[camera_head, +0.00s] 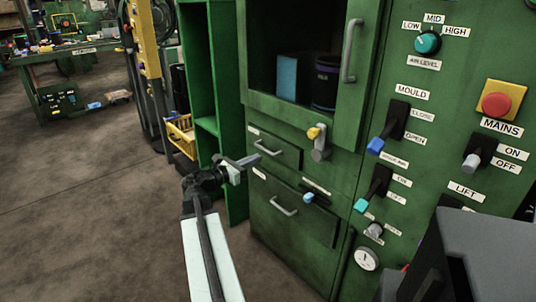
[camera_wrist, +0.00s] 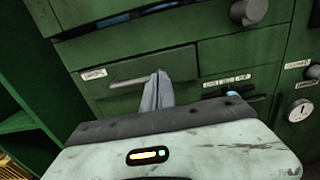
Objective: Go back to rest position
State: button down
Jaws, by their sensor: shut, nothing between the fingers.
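My gripper (camera_head: 250,160) is at the end of my arm, in front of the green cabinet's drawers in the head view. Its fingers are shut with nothing between them. In the head view the upper drawer (camera_head: 285,152) and the lower drawer (camera_head: 300,212) look closed.
A control panel with a red mains button (camera_head: 496,105), a teal knob (camera_head: 428,42) and several levers is at the right. An open compartment above the drawers holds a blue box (camera_head: 287,78) and a dark can (camera_head: 324,92). A yellow basket (camera_head: 181,135) stands left; open floor (camera_head: 80,220) lies beyond.

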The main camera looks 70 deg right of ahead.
jog(key=v, duration=0.2)
jog(key=shift+w+a, duration=0.2)
jog(key=shift+a, duration=0.1)
